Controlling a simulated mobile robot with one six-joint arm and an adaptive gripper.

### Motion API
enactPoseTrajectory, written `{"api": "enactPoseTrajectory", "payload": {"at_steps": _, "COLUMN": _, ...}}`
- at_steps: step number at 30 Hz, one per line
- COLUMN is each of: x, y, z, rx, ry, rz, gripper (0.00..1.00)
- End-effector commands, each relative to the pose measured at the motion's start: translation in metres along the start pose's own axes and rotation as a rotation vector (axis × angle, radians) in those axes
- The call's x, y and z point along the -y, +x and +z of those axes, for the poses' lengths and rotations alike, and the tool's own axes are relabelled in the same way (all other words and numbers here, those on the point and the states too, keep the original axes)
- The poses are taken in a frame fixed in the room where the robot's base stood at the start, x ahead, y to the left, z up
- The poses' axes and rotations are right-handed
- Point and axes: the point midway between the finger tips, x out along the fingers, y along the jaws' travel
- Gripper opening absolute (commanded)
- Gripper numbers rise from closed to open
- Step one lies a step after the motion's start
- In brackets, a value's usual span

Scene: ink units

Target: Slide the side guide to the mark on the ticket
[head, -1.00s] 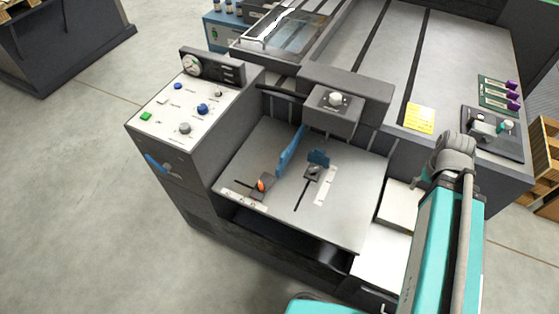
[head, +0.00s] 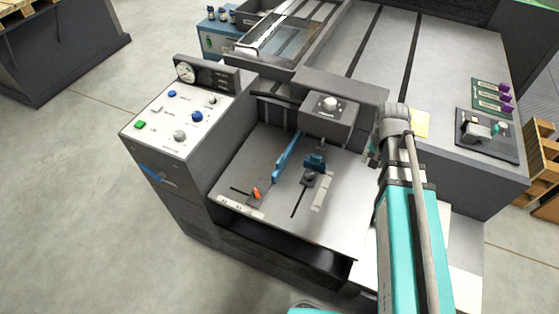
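The side guide (head: 284,158), a long blue plate, stands on the left half of the grey feed table (head: 345,205). A dark block with an orange lever (head: 257,193) sits at its front end, by a short slot and a white scale strip (head: 240,207). The yellow ticket (head: 420,123) lies on the machine top at the right, partly behind my arm; its writing is too small to read. My gripper (head: 371,152) is above the table's right rear edge, apart from the guide. It is mostly hidden by my wrist, and its opening cannot be made out.
A grey box with a white knob (head: 329,104) overhangs the table's rear. A control panel (head: 178,117) rises left.

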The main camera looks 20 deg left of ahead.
Motion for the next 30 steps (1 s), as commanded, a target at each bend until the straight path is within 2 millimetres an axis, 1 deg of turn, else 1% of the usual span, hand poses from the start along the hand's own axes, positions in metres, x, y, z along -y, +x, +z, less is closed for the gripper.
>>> {"api": "enactPoseTrajectory", "payload": {"at_steps": 1, "x": 0.019, "y": 0.001, "z": -0.007, "rx": 0.0, "ry": -0.006, "rz": 0.0, "gripper": 0.57}}
{"api": "enactPoseTrajectory", "payload": {"at_steps": 5, "x": 0.061, "y": 0.003, "z": -0.015, "rx": 0.0, "ry": -0.004, "rz": 0.0, "gripper": 0.57}}
{"api": "enactPoseTrajectory", "payload": {"at_steps": 9, "x": 0.109, "y": 0.005, "z": -0.018, "rx": 0.0, "ry": -0.004, "rz": 0.0, "gripper": 0.57}}
{"api": "enactPoseTrajectory", "payload": {"at_steps": 11, "x": 0.13, "y": 0.005, "z": -0.019, "rx": 0.0, "ry": -0.003, "rz": 0.0, "gripper": 0.57}}
{"api": "enactPoseTrajectory", "payload": {"at_steps": 12, "x": 0.144, "y": 0.006, "z": -0.019, "rx": 0.0, "ry": -0.004, "rz": 0.0, "gripper": 0.57}}
{"api": "enactPoseTrajectory", "payload": {"at_steps": 16, "x": 0.191, "y": 0.008, "z": -0.016, "rx": 0.0, "ry": -0.004, "rz": 0.0, "gripper": 0.57}}
{"api": "enactPoseTrajectory", "payload": {"at_steps": 21, "x": 0.25, "y": 0.01, "z": -0.007, "rx": 0.0, "ry": -0.002, "rz": 0.0, "gripper": 0.57}}
{"api": "enactPoseTrajectory", "payload": {"at_steps": 25, "x": 0.283, "y": 0.011, "z": 0.001, "rx": 0.0, "ry": 0.0, "rz": 0.0, "gripper": 0.57}}
{"api": "enactPoseTrajectory", "payload": {"at_steps": 27, "x": 0.295, "y": 0.011, "z": 0.005, "rx": 0.0, "ry": 0.0, "rz": 0.0, "gripper": 0.57}}
{"api": "enactPoseTrajectory", "payload": {"at_steps": 30, "x": 0.305, "y": 0.011, "z": 0.009, "rx": 0.0, "ry": 0.003, "rz": 0.0, "gripper": 0.57}}
